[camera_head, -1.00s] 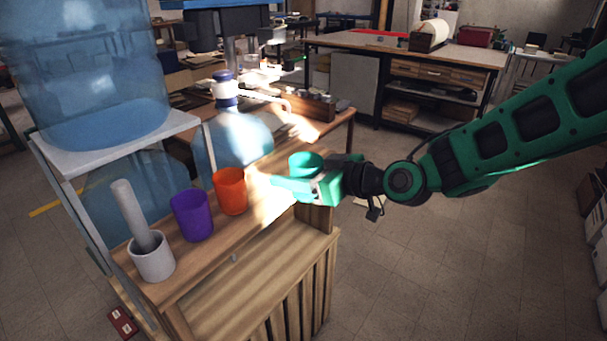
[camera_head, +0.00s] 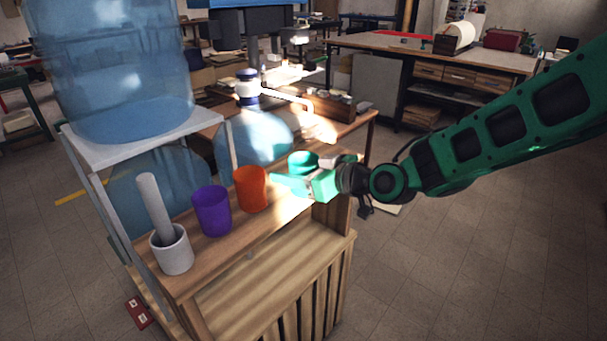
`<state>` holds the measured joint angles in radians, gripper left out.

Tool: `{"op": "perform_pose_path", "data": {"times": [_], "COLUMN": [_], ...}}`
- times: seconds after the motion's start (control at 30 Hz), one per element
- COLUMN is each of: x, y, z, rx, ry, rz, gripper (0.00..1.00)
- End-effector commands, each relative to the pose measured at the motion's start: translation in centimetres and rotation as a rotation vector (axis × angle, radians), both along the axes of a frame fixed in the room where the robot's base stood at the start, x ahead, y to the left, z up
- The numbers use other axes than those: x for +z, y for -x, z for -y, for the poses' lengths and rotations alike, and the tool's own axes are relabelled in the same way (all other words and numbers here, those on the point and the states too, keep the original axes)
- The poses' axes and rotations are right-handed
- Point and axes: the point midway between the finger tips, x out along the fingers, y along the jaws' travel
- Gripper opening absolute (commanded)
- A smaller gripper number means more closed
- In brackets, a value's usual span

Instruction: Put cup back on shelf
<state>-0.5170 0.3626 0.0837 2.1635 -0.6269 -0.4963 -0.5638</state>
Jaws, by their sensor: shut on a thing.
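A teal cup (camera_head: 302,160) is between the fingers of my gripper (camera_head: 300,178). The gripper is shut on it and hides its lower part, so I cannot tell whether it touches the wood below. The cup is upright, over the right end of a wooden shelf (camera_head: 235,238). An orange cup (camera_head: 251,189) stands on the shelf just left of my gripper. A purple cup (camera_head: 212,211) stands left of the orange one.
A grey mortar with a pestle (camera_head: 171,249) stands at the shelf's left end. Large blue water bottles (camera_head: 118,70) and their metal rack (camera_head: 145,140) stand behind and left. Floor (camera_head: 450,260) is clear on the right.

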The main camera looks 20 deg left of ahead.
Motion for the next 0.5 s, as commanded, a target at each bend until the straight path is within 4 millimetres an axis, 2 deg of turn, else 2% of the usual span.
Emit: {"op": "perform_pose_path", "data": {"times": [0.5], "x": [-0.5], "y": [-1.2], "z": [-3.2], "rx": [0.001], "ry": [0.0], "rz": [0.0], "gripper": [0.26]}}
